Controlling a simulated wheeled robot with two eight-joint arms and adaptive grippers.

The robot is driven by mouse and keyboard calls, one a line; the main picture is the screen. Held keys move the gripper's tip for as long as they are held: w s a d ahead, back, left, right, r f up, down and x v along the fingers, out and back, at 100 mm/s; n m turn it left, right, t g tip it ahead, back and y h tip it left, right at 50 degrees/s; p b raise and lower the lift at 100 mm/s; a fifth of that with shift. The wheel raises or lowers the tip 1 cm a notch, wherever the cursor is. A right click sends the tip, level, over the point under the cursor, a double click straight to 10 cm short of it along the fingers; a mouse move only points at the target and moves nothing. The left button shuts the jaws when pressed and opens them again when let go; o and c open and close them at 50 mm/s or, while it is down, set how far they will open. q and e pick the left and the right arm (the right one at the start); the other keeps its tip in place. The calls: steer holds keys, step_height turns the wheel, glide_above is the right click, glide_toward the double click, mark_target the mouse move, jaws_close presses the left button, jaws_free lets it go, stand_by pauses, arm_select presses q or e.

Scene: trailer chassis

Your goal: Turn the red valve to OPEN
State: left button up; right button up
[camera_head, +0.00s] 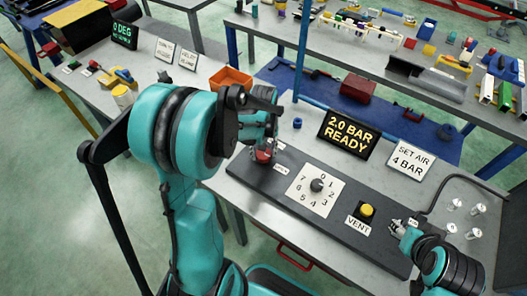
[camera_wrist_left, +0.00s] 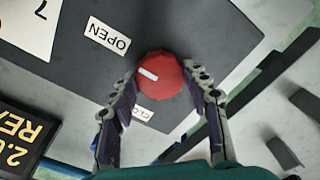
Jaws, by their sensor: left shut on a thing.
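The red valve (camera_wrist_left: 162,78) is a round, ridged knob with a white mark on its top, on a dark panel (camera_head: 240,168). In the left wrist view the mark points left, between the OPEN label (camera_wrist_left: 107,36) and a partly hidden label reading "CLO" (camera_wrist_left: 145,116). My left gripper (camera_wrist_left: 168,90) is shut on the valve, with one finger on each side. In the head view the valve (camera_head: 263,156) shows below my left gripper (camera_head: 262,148), partly covered. My right gripper (camera_head: 398,226) is low at the right, apart from the valve; its jaws are unclear.
The panel also holds a numbered dial (camera_head: 318,185) and a yellow VENT button (camera_head: 367,210). Behind it stand a "2.0 BAR READY" display (camera_head: 348,135) and a "SET AIR 4 BAR" sign (camera_head: 409,160). An orange bin (camera_head: 231,79) is behind my left arm.

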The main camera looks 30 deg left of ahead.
mark_target(264, 154)
stand_by(0.5)
arm_select(q)
steer(key=o, duration=1.2)
steer(key=shift+c, duration=0.2)
step_height(264, 154, up, 12)
steer(key=s+d+f+m+t+b, duration=0.3)
steer(key=s+d+m+t, duration=0.4)
steer(key=s+d, duration=0.3)
steer(key=shift+s+d+m+b, duration=0.3)
steer(key=shift+s+m+b, duration=0.2)
steer(key=shift+m, duration=0.1)
